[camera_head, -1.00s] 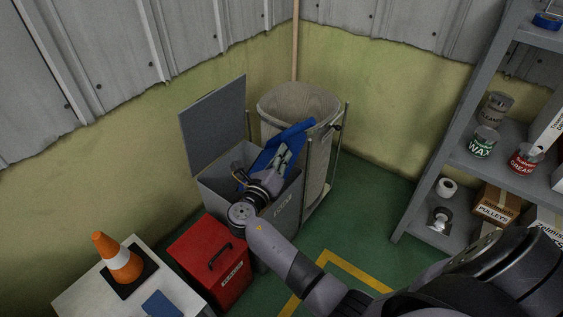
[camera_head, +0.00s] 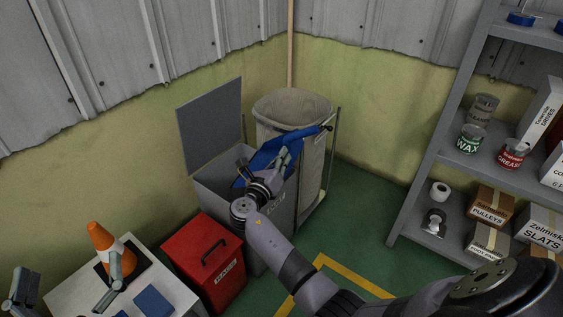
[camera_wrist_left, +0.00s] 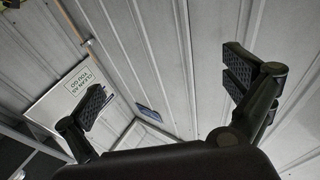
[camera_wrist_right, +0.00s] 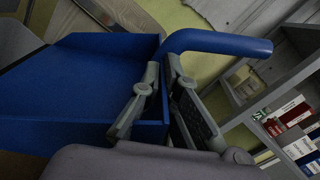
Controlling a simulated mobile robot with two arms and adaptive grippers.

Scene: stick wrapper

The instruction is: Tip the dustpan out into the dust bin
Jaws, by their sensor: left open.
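The blue dustpan (camera_head: 262,158) is tilted over the open top of the grey dust bin (camera_head: 279,222), with its handle up to the right. The bin's grey lid (camera_head: 210,125) stands open against the wall side.
An orange cone (camera_head: 107,245) is on the white table (camera_head: 75,292). Shelves (camera_head: 440,150) stand at right; green floor between is clear.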

